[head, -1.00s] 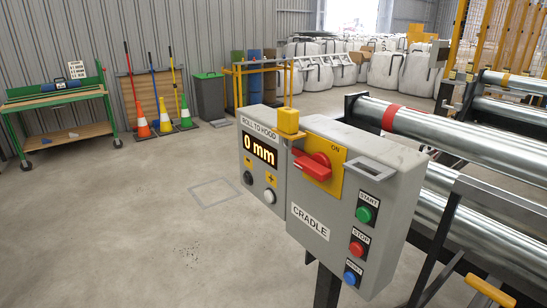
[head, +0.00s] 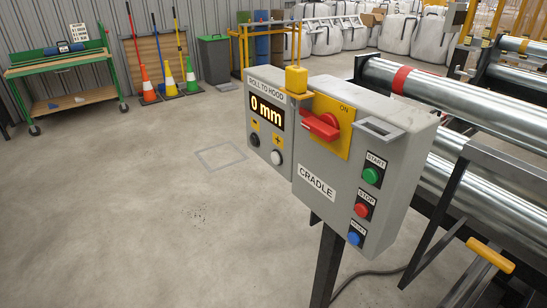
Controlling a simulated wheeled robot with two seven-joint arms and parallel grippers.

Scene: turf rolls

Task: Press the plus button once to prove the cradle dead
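The grey control box stands on a dark post in the middle of the head view. Its left part, labelled ROLL TO HOOD, has a display (head: 267,112) reading 0 mm. Below the display are a black minus button (head: 255,140) and a white plus button (head: 276,157). The right part, labelled CRADLE (head: 316,183), carries a red rotary switch (head: 321,125) on a yellow plate marked ON. Green start (head: 371,176), red stop (head: 361,210) and blue reset (head: 355,239) buttons run down its right side. Neither gripper is in view.
Steel rollers (head: 470,104) of the cradle lie right of the box, with a yellow-handled frame (head: 491,254) in front. A yellow block (head: 296,79) sits on top of the box. Open concrete floor (head: 150,200) lies to the left. A green workbench (head: 60,68) and cones stand behind.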

